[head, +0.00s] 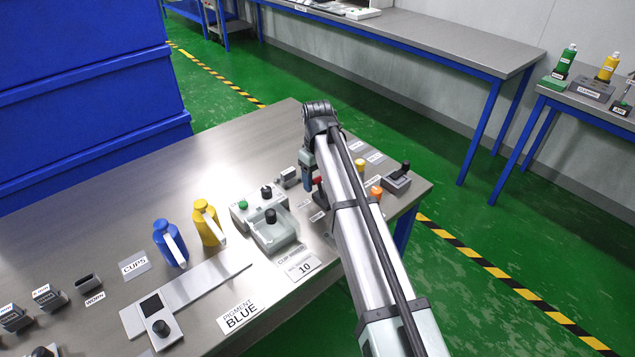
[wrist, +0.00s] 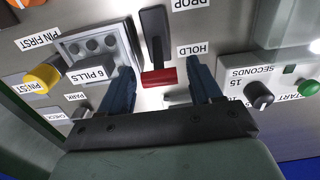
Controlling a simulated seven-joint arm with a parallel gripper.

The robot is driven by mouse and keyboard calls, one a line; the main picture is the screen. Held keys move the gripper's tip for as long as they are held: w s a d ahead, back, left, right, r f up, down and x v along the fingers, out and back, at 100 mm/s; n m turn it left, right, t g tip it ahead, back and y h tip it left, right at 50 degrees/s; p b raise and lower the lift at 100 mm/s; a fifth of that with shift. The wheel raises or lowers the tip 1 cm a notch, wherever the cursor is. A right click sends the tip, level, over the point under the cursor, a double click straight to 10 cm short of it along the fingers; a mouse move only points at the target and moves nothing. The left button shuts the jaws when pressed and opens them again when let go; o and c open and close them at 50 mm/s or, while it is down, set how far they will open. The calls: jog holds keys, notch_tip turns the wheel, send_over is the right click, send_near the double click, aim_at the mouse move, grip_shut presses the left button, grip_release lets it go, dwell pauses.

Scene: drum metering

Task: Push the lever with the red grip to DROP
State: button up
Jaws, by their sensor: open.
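The lever with the red grip (wrist: 159,77) shows at the middle of the wrist view, on a dark shaft (wrist: 154,30). Its grip is at the end of the slot beside the HOLD label (wrist: 193,49). The DROP label (wrist: 187,4) is at the top edge of that view. My gripper (wrist: 162,68) is open, with one blue finger on each side of the red grip. I cannot tell whether either finger touches it. In the head view my gripper (head: 309,184) is low over the bench, and the red grip (head: 318,180) shows beside it, partly hidden by my arm.
A yellow PIN knob (wrist: 43,78) and a grey "6 PILLS" block (wrist: 99,73) stand left of the lever in the wrist view. A SECONDS dial (wrist: 259,95) and green START button (wrist: 307,88) stand right. Blue and yellow bottles (head: 207,222) stand farther left on the bench.

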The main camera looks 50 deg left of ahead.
jog(key=shift+f, duration=0.95)
jog(key=shift+c, duration=0.3)
grip_shut()
